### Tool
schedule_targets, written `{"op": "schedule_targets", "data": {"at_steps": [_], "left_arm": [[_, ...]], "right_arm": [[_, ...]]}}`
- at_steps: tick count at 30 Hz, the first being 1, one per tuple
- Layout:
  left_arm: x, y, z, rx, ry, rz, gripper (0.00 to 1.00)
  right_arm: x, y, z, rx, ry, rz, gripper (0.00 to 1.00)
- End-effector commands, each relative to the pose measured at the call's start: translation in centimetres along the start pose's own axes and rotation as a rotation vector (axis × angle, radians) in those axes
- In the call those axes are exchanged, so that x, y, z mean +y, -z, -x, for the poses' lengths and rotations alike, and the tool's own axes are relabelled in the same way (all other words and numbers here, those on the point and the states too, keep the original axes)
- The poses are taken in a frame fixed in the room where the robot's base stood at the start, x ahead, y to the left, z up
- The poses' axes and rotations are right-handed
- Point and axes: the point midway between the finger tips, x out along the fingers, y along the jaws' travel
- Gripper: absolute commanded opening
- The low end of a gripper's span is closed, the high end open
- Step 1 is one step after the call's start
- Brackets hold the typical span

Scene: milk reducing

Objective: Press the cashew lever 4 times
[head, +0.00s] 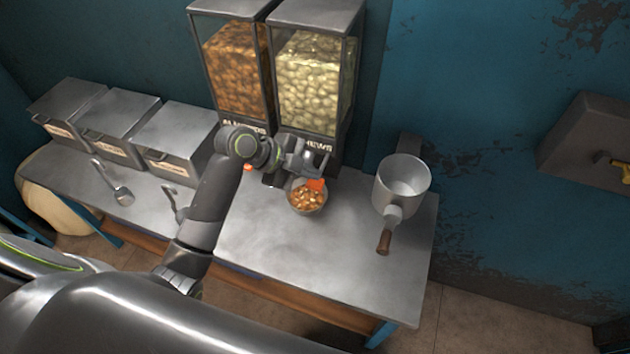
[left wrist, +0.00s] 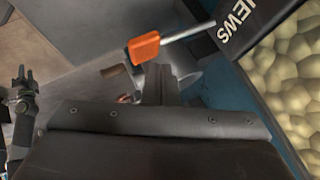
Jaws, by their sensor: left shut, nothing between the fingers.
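The cashew dispenser (head: 313,75) stands at the back of the table, full of pale nuts; its label is partly hidden by my left gripper. Its orange cashew lever (head: 316,184) sticks out at the front, over a bowl. In the left wrist view the lever's orange tip (left wrist: 143,48) is on a metal rod from the dispenser. My left gripper (head: 320,163) is shut and empty, right by the lever; its fingers (left wrist: 158,82) show just beside the tip. I cannot tell whether they touch. A dark gripper, apparently my right one (left wrist: 22,82), shows at the left wrist view's edge.
A bowl (head: 307,198) of brown nuts sits beneath the lever. The almond dispenser (head: 236,70) adjoins on the left. A metal pot (head: 402,182) with a brown handle stands right. Lidded bins (head: 118,122) and ladles (head: 122,196) are left. The table's front right (head: 300,255) is clear.

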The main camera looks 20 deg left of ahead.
Motion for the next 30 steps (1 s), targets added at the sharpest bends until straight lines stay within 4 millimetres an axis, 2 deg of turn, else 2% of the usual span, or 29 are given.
{"op": "schedule_targets", "data": {"at_steps": [5,30], "left_arm": [[0.42,-0.39,-0.55,0.0,0.0,0.001,0.0],[0.68,-0.65,-0.91,0.0,0.0,0.001,0.0]], "right_arm": [[0.0,-0.09,-0.66,0.0,-0.001,0.0,0.36],[0.12,-0.15,-1.05,0.0,-0.003,0.001,0.36]]}}
